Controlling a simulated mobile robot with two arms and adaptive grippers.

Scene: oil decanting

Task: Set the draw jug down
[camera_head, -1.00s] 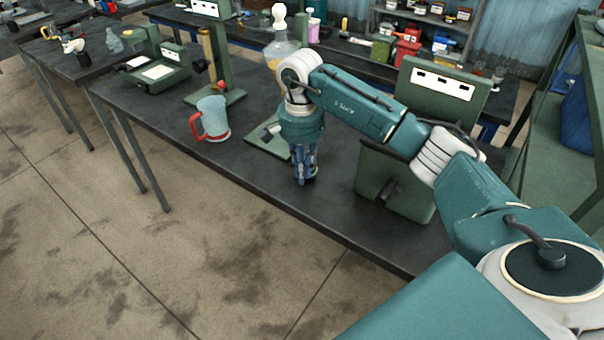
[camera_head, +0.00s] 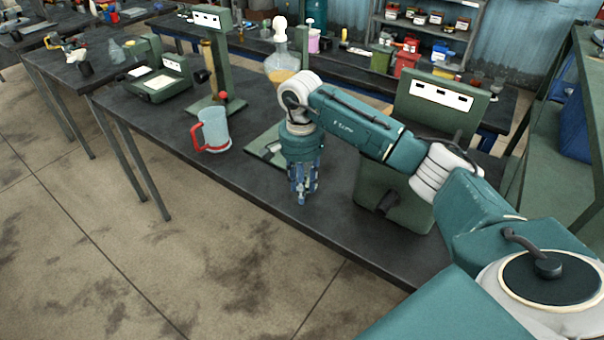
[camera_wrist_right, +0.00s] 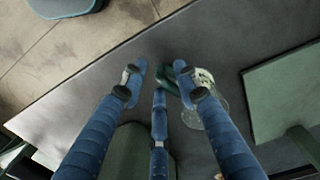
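My right gripper (camera_head: 302,197) points down over the dark bench, its fingers spread. In the right wrist view the gripper (camera_wrist_right: 160,84) has its tips apart. A clear round vessel (camera_wrist_right: 214,112) with a dark green handle (camera_wrist_right: 174,87) shows beside and partly behind the right-hand finger; it looks like a jug. The handle lies between the fingers; whether it touches one I cannot tell. This vessel is hidden behind the gripper in the head view. A pale jug with a red handle (camera_head: 214,131) stands upright on the bench, left of my gripper. My left gripper is out of view.
A green box-shaped unit (camera_head: 372,178) stands right of the gripper. A low green plate (camera_head: 258,147) lies left of it. A glass flask (camera_head: 282,66) with amber liquid and a green stand (camera_head: 222,72) are behind. The bench's front edge is close.

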